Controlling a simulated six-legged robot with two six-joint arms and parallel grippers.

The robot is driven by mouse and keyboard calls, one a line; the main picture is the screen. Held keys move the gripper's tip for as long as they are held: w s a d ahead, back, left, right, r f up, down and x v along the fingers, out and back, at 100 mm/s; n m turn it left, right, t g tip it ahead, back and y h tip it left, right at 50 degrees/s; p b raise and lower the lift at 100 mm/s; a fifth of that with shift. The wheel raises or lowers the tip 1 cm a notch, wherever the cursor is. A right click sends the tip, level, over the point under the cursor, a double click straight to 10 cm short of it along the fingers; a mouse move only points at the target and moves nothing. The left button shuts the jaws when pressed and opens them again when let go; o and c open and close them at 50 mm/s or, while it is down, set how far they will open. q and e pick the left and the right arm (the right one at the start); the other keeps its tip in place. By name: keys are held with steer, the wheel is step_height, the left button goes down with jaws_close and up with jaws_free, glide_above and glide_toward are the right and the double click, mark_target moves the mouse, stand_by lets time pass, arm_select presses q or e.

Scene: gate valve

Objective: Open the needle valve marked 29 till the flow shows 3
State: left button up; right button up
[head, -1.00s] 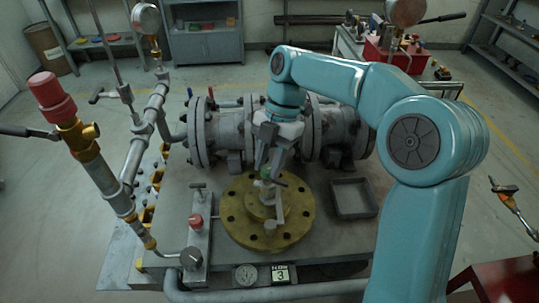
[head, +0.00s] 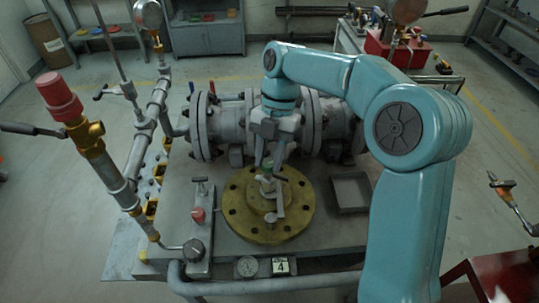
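A small valve with a short cross handle (head: 267,178) stands upright in the middle of a round yellow flange (head: 238,222). No number 29 is legible on it. My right gripper (head: 270,163) hangs pointing down just above this handle, its two fingers apart; whether they touch the handle I cannot tell. A small display plate (head: 281,267) at the front edge of the bench reads 4. A round dial gauge (head: 247,266) sits beside it, too small to read. My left gripper is not in view.
A grey block with a T-handle and red knob (head: 198,215) stands left of the flange. An empty grey tray (head: 351,192) lies right of it. Large flanged pipework (head: 220,130) stands behind; pipes with a red-capped valve (head: 58,95) rise at the left.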

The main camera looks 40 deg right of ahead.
steer(key=o, duration=0.3)
steer(key=shift+o, duration=0.2)
steer(key=p+v, duration=0.6)
steer(key=v, duration=1)
steer(key=shift+r, duration=0.2)
